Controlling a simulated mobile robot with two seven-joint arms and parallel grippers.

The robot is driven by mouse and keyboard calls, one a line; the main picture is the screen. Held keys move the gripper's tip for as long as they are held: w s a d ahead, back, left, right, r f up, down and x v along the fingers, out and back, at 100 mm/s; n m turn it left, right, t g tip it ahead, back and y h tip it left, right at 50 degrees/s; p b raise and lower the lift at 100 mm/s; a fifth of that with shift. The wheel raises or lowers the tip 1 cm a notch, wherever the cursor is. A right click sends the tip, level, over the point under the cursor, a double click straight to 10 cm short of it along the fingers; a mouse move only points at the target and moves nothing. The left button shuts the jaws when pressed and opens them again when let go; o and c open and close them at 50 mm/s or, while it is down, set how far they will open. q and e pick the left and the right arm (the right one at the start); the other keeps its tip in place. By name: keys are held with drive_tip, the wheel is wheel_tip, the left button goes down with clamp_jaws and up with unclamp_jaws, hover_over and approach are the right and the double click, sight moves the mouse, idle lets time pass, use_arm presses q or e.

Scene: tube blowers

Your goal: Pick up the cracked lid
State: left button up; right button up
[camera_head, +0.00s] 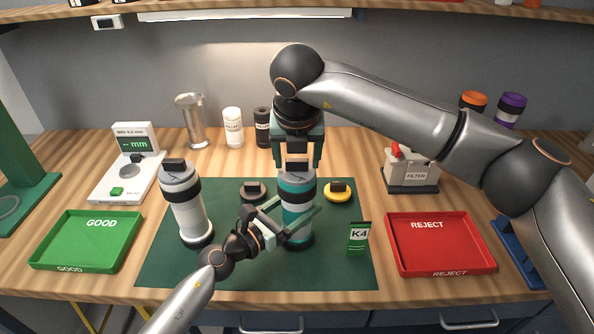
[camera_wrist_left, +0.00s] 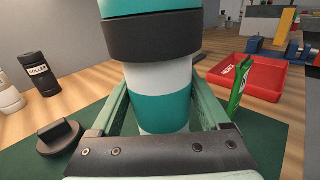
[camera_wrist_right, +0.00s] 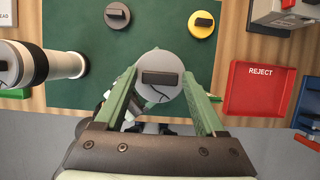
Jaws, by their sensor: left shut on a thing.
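The cracked lid (camera_wrist_right: 158,66) is a grey disc with a dark bar handle and a dark crack line, in the right wrist view. It sits on top of the teal and white tube (camera_head: 297,210), which stands upright on the green mat. My left gripper (camera_head: 285,222) is shut around the tube's teal lower part (camera_wrist_left: 160,105). My right gripper (camera_head: 299,160) points down just above the lid. Its fingers are apart, one on each side of the lid in the right wrist view (camera_wrist_right: 160,85). I cannot tell whether they touch it.
A white tube (camera_head: 186,208) stands left on the mat (camera_head: 230,270). A dark grey cap (camera_head: 254,192) and a yellow cap (camera_head: 338,193) lie behind. A green K4 card (camera_head: 358,238) stands right. The GOOD tray (camera_head: 88,240) and REJECT tray (camera_head: 440,245) flank the mat.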

sight(297, 162)
clamp_jaws()
idle(0.3)
use_arm(q)
drive_tip(key=o, duration=1.5)
use_arm(e)
wheel_tip(297, 162, up, 10)
